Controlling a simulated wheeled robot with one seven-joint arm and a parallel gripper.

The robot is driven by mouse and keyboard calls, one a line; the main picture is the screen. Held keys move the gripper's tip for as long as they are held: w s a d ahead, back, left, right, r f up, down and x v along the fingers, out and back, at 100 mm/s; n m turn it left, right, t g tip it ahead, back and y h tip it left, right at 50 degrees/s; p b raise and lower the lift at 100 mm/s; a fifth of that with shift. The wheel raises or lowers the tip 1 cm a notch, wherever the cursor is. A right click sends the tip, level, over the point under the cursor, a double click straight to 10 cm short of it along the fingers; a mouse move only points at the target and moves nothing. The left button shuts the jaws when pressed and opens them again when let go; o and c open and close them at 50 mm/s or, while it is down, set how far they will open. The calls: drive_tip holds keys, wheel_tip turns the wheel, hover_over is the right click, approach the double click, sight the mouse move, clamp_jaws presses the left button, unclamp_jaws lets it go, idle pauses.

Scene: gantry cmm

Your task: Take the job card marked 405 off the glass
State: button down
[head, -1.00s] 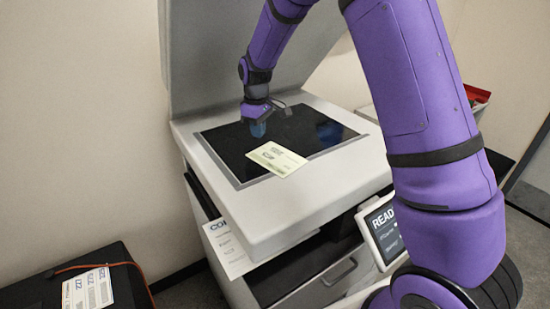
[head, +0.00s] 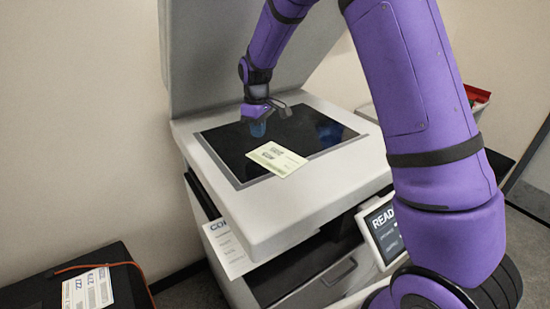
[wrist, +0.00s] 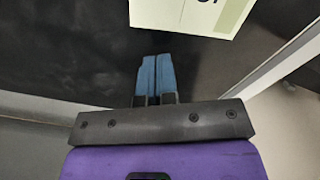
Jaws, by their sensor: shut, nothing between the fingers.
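A pale green-and-white card (head: 277,158) lies on the dark copier glass (head: 238,143), its near corner reaching over the glass's front edge. Its print is too small to read in the head view. In the wrist view part of the card (wrist: 190,14) shows at the top, with only the ends of dark characters visible. My gripper (head: 258,129) is just above the glass, behind and left of the card. In the wrist view my gripper's blue fingers (wrist: 156,75) are together with nothing between them, apart from the card.
The copier's raised lid (head: 240,50) stands behind the glass. A printed sheet (head: 228,247) hangs at the copier's front left. A dark case (head: 30,290) at lower left bears another card (head: 88,290). A screen (head: 384,228) is at the front right.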

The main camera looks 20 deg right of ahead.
sight(290, 170)
drive_tip(key=shift+f, duration=1.2)
idle(0.3)
drive_tip(key=shift+s+d, duration=0.55)
drive_tip(key=shift+s, duration=2.1)
drive_tip(key=shift+s+d, duration=0.5)
drive_tip(key=shift+s, duration=2.2)
drive_tip(key=shift+s+d, duration=0.55)
drive_tip(key=shift+s, duration=2.1)
drive_tip(key=shift+r, duration=3.05)
drive_tip(key=shift+r, duration=0.1)
drive_tip(key=s+d+r+m+t, duration=0.2)
drive_tip(key=s+r+m, duration=0.2)
drive_tip(key=s+r, duration=0.4)
drive_tip(key=s+d+r+m+t, duration=0.1)
drive_tip(key=s+r+m+t, duration=0.2)
drive_tip(key=s+r, duration=0.6)
drive_tip(key=s+m, duration=0.1)
drive_tip(key=s, duration=0.4)
drive_tip(key=shift+d+r, duration=0.25)
drive_tip(key=shift+d, duration=0.1)
